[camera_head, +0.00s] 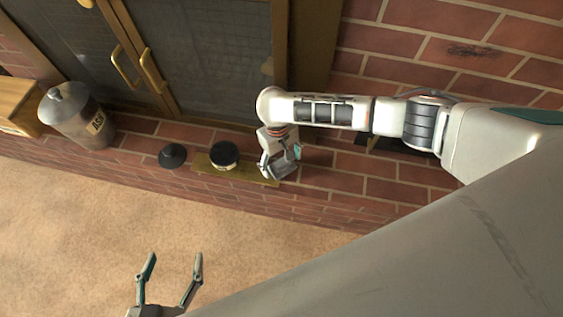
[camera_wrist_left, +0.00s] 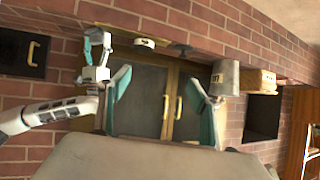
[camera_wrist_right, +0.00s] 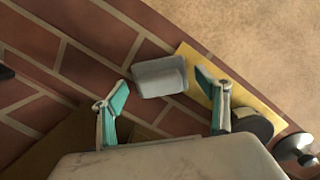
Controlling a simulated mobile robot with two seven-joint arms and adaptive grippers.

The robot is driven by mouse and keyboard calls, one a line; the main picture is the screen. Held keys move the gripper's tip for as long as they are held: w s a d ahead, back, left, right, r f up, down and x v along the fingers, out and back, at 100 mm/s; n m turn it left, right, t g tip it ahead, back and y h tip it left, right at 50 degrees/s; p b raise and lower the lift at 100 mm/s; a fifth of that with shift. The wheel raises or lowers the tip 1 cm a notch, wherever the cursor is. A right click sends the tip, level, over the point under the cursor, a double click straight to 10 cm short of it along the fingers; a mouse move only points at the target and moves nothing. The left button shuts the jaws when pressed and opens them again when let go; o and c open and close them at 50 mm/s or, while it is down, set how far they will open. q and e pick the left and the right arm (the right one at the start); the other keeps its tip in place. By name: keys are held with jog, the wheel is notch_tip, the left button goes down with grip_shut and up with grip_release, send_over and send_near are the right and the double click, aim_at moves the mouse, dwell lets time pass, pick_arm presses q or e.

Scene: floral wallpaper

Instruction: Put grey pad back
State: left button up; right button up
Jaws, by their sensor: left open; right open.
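The grey pad (camera_wrist_right: 158,76) is a small, shallow, rounded rectangle in the right wrist view. It is at the end of a yellow wooden board (camera_wrist_right: 190,56); I cannot tell whether it rests on the board or the brick. My right gripper (camera_wrist_right: 161,92) is open, with one finger on each side of the pad's near end and a gap visible at the left. In the head view the right gripper (camera_head: 280,158) is over the board's right end and mostly hides the pad. My left gripper (camera_head: 174,258) is open and empty above the tan floor.
A black-topped round tin (camera_head: 223,154) sits on the board. A dark knobbed piece (camera_head: 172,155) and a metal ash canister (camera_head: 72,117) stand left of it on the brick ledge. Behind are glass doors with brass handles (camera_head: 128,70). The tan floor (camera_head: 60,230) is clear.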

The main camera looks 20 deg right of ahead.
jog(key=r, duration=0.1)
jog(key=w+r, duration=0.1)
jog(key=shift+r+p, duration=0.35)
jog(key=shift+p, duration=0.05)
jog(key=r+p, duration=0.1)
jog(key=r, duration=0.1)
jog(key=r+p, duration=0.1)
jog(key=r, duration=0.1)
jog(key=shift+w+a+r, duration=0.1)
jog(key=shift+w, duration=0.1)
jog(key=s+a+r+n+t+y+p, duration=0.1)
jog(key=s+a+r+t+y, duration=0.3)
jog(key=s+a, duration=0.5)
jog(key=s+a+r+n+t+y+p, duration=0.15)
jog(key=s+a+r+y, duration=0.3)
jog(key=a, duration=0.75)
pick_arm(q)
jog(key=a, duration=0.2)
jog(key=s+a+y, duration=0.1)
jog(key=shift+a+f+g, duration=0.3)
pick_arm(e)
jog(key=s+d+t+h, duration=0.2)
jog(key=s+d, duration=0.3)
jog(key=d, duration=0.7)
jog(key=s+d+t+h, duration=0.3)
jog(key=s+d+t, duration=0.1)
jog(key=d, duration=0.9)
jog(key=shift+s+r+h, duration=0.35)
jog(key=shift+s, duration=0.25)
